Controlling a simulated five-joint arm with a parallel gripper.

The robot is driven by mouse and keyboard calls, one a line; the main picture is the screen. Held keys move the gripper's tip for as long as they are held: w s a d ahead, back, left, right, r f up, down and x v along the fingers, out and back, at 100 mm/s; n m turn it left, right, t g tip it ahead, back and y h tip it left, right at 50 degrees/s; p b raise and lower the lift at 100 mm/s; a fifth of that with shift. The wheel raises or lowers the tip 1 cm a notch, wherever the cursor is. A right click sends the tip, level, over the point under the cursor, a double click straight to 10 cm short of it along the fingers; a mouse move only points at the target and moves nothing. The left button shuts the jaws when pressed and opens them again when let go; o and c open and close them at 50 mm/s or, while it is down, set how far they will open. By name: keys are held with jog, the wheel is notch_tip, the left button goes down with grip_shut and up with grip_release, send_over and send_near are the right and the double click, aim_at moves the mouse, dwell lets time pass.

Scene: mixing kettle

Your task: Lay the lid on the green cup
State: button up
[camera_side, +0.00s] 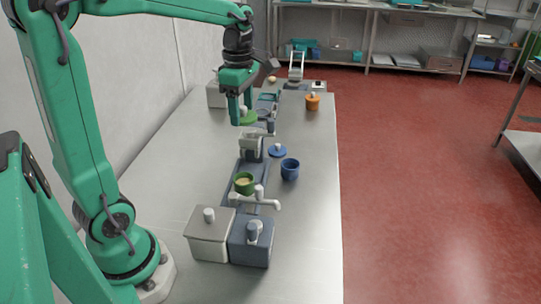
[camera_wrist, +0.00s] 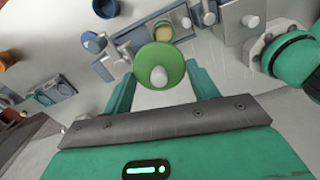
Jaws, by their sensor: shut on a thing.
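My gripper (camera_side: 240,112) is shut on the green lid (camera_side: 249,118) and holds it in the air, above the far half of the table. In the wrist view the lid (camera_wrist: 176,62), with its pale knob (camera_wrist: 159,76), lies between my two fingers (camera_wrist: 160,84). The green cup (camera_side: 244,187) stands upright and uncovered near the front of the table, with something pale yellow inside. It is well apart from the lid, nearer the side camera.
A blue cup (camera_side: 290,171) and a blue lid (camera_side: 278,152) lie right of the grey dispensing fixture (camera_side: 253,150). A lidded orange cup (camera_side: 312,103) stands farther back. A white box (camera_side: 208,240) and a blue-grey box (camera_side: 250,248) stand in front of the green cup. The table's left side is clear.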

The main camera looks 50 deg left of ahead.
notch_tip(320, 180, down, 11)
jog(key=s, duration=0.1)
jog(key=shift+f, duration=0.15)
jog(key=shift+a+f, duration=0.1)
dwell(0.3)
jog(key=shift+f, duration=2.85)
jog(key=shift+f, duration=0.55)
dwell(0.5)
jog(key=o, duration=1)
jog(key=shift+c, duration=0.2)
